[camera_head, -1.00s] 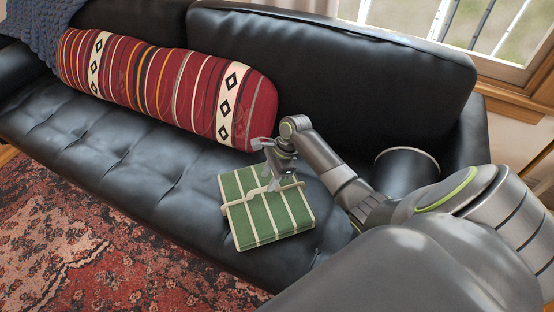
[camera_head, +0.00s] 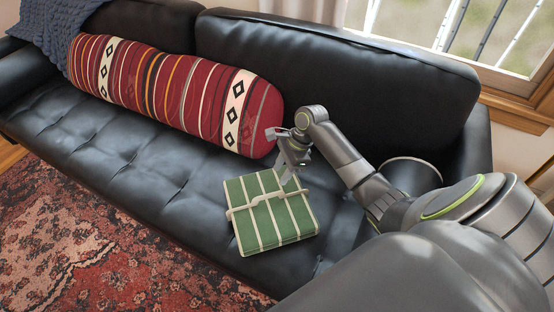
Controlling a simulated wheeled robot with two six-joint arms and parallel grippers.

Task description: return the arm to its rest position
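My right arm comes in from the lower right over the black sofa. Its gripper (camera_head: 284,178) hangs just above and behind a green box with cream stripes and a cream handle (camera_head: 272,212). The gripper looks apart from the box and holds nothing that I can see. The fingers are small and partly overlap the box's back edge, so their opening is hard to make out. The box lies on the sofa seat. My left gripper is not in view.
The black sofa (camera_head: 120,140) fills most of the view. A red striped bolster (camera_head: 170,90) lies along its backrest, left of my gripper. A blue knitted throw (camera_head: 60,32) hangs at the far left. A patterned rug (camera_head: 75,235) covers the floor. A window is at the upper right.

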